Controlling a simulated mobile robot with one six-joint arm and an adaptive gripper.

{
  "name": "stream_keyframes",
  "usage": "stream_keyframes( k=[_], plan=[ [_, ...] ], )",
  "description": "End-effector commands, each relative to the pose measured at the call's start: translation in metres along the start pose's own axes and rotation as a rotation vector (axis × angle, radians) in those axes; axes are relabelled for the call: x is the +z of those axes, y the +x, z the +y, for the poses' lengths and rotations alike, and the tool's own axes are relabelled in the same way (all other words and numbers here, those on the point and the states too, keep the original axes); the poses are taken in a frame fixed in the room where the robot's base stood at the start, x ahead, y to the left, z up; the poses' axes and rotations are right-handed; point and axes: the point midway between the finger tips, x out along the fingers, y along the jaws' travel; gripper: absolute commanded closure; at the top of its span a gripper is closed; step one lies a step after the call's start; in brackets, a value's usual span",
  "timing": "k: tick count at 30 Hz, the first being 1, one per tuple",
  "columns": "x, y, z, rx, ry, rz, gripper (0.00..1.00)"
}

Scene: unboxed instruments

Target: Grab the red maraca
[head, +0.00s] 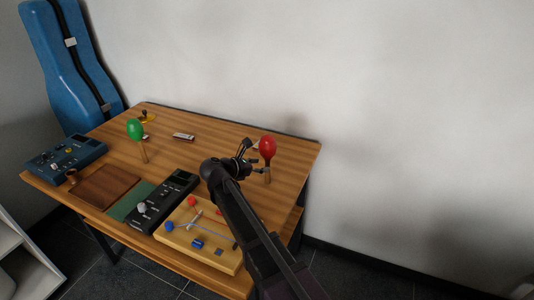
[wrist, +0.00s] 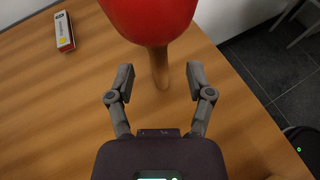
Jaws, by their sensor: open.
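The red maraca (head: 267,148) stands upright at the right part of the wooden table, red head up and wooden handle down. In the wrist view the red maraca (wrist: 150,20) is at the top centre, its handle beyond and between the fingertips. My gripper (head: 247,158) is beside the maraca, on its left in the head view. In the wrist view my gripper (wrist: 160,85) is open, one finger on each side of the handle's line, with nothing between the fingers. The top of the maraca's head is cut off in the wrist view.
The wooden table (head: 225,140) also bears a green maraca (head: 135,129), a harmonica (head: 183,137), a black device (head: 163,200), a blue device (head: 66,157) and a yellow board (head: 203,235) beneath my arm. A red-and-white box (wrist: 64,31) lies left in the wrist view. A blue instrument case (head: 65,70) stands behind.

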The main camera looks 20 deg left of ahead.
Motion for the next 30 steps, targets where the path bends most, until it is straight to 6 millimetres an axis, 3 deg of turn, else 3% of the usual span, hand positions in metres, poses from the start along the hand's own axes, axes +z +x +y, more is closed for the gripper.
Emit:
stream_keyframes(
  k=[10, 28, 29, 30],
  plan=[
    [-0.002, 0.037, 0.002, -0.001, -0.001, 0.0, 0.32],
    [-0.001, 0.038, 0.002, -0.001, -0.001, 0.0, 0.32],
    [-0.001, 0.038, 0.002, -0.001, -0.001, 0.0, 0.35],
    [-0.001, 0.038, 0.002, -0.001, -0.001, 0.0, 0.47]
  ],
)
